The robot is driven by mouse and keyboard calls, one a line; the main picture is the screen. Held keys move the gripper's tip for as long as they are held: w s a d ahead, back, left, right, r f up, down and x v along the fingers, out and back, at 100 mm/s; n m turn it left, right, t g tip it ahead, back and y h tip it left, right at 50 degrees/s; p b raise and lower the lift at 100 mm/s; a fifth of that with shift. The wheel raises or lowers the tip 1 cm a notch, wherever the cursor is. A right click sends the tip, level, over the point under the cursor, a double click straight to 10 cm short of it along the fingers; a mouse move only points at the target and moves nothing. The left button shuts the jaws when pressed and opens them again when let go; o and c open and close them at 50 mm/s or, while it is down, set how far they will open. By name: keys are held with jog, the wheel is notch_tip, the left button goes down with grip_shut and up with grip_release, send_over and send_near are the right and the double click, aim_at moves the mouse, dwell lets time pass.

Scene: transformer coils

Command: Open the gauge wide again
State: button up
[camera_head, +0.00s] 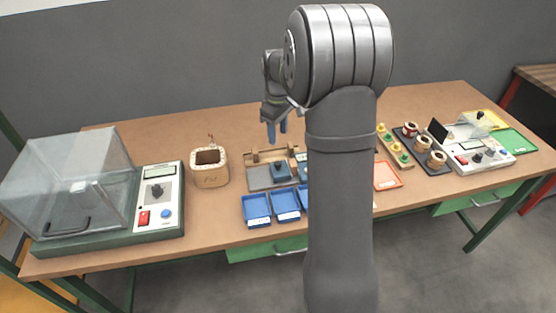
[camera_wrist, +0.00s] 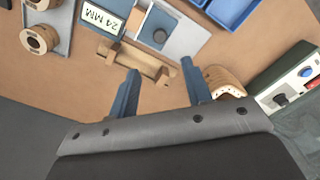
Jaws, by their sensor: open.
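The gauge is seen as a grey plate (camera_head: 258,178) with a blue block (camera_head: 281,171) on it and a wooden bar behind it, in the middle of the table. In the wrist view the blue block (camera_wrist: 157,28) sits on the pale plate (camera_wrist: 186,40), and the wooden bar (camera_wrist: 147,64) with raised ends lies along its edge. A "24 MM" label (camera_wrist: 101,19) is beside it. My gripper (camera_head: 277,138) is open and empty, pointing down above the back of the gauge. In the wrist view its blue fingers (camera_wrist: 160,68) stand apart near the bar; contact cannot be told.
Blue trays (camera_head: 257,208) lie in front of the gauge, partly hidden by my arm. A wooden pot (camera_head: 209,176) stands left of it, beyond that a clear-hooded tester (camera_head: 160,190). Coils on a dark tray (camera_head: 422,150) and another instrument (camera_head: 476,155) are at the right.

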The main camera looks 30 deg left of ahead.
aim_at(278, 162)
notch_tip(278, 162, down, 12)
jog(key=shift+f, duration=0.1)
dwell(0.4)
